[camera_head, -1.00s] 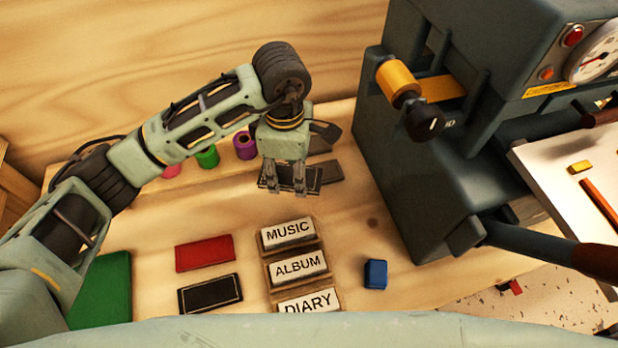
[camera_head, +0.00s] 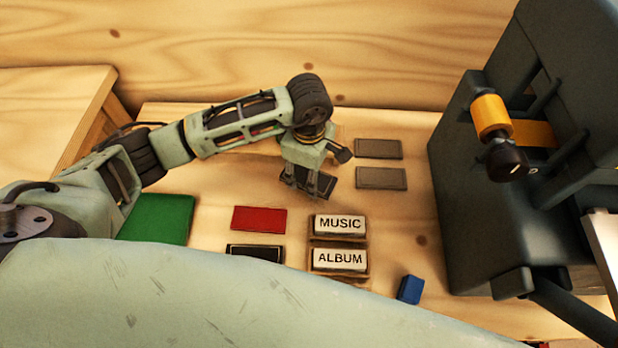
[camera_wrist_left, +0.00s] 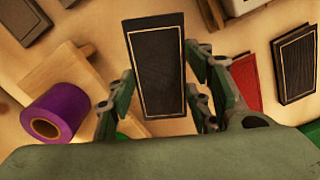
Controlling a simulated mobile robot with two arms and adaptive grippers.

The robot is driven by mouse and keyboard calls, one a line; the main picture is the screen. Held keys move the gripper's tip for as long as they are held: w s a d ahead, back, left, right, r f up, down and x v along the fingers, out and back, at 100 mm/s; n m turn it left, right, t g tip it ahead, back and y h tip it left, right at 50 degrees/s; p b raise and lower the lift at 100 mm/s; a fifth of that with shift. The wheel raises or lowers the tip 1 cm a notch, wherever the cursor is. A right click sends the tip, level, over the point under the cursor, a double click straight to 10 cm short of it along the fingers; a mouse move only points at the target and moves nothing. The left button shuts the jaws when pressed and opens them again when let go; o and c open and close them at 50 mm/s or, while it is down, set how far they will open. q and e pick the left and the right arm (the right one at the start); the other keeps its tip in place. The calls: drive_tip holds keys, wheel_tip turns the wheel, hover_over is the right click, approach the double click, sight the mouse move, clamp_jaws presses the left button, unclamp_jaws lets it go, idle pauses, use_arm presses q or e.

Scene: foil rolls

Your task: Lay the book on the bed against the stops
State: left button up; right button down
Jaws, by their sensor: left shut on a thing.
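My left gripper (camera_head: 312,190) is shut on a black book with a thin gold border (camera_head: 324,181), at the back of the wooden table. In the left wrist view the book (camera_wrist_left: 157,72) sits between the two fingers, its cover facing the camera. I cannot tell how far it is above the table. The dark press (camera_head: 465,200) stands to the right, with a yellow foil roll (camera_head: 491,115) on it. I cannot make out its bed or the stops. My right gripper is not in view.
Two grey blocks (camera_head: 381,178) lie right of the gripper. In front are a red book (camera_head: 259,219), another black book (camera_head: 255,252), a green book (camera_head: 158,217), MUSIC and ALBUM blocks (camera_head: 340,225) and a blue block (camera_head: 410,289). The wrist view shows a purple roll (camera_wrist_left: 60,108).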

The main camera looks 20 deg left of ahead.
use_arm(q)
wheel_tip(320, 180, down, 3)
drive_tip(key=shift+f+p, duration=0.2)
drive_tip(key=shift+p, duration=0.25)
drive_tip(key=shift+f+b, duration=0.3)
drive_tip(key=shift+f, duration=0.2)
drive_tip(key=o, duration=1.2)
drive_tip(key=shift+r, duration=0.1)
